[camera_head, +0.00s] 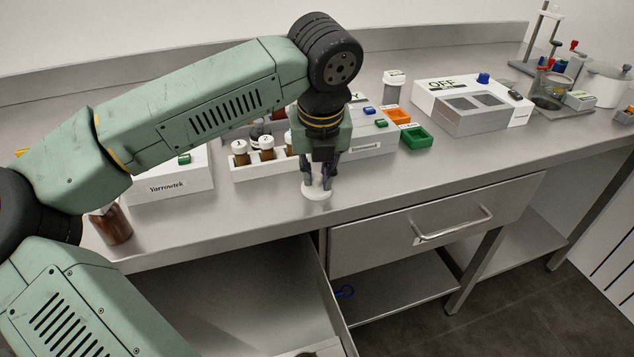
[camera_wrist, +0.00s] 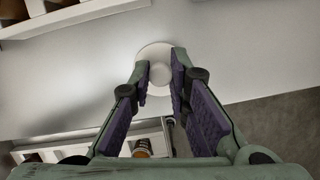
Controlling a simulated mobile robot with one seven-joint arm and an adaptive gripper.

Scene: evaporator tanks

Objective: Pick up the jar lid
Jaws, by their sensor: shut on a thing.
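The jar lid (camera_head: 316,194) is a white disc with a raised round knob, near the front edge of the steel bench. My gripper (camera_head: 318,186) reaches straight down to it, with its fingers shut on the knob. In the wrist view, the jar lid (camera_wrist: 153,56) shows between the two purple-padded fingers of my gripper (camera_wrist: 160,75), with the knob between their tips. The lid looks level and at or very near the bench top; I cannot tell whether it touches it.
A white rack (camera_head: 262,168) with brown vials stands just behind left. A brown jar (camera_head: 111,224) stands at the left front. Green (camera_head: 415,137) and orange (camera_head: 397,115) trays lie to the right. An open drawer (camera_head: 250,300) is below the front edge. Bench top right of the lid is clear.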

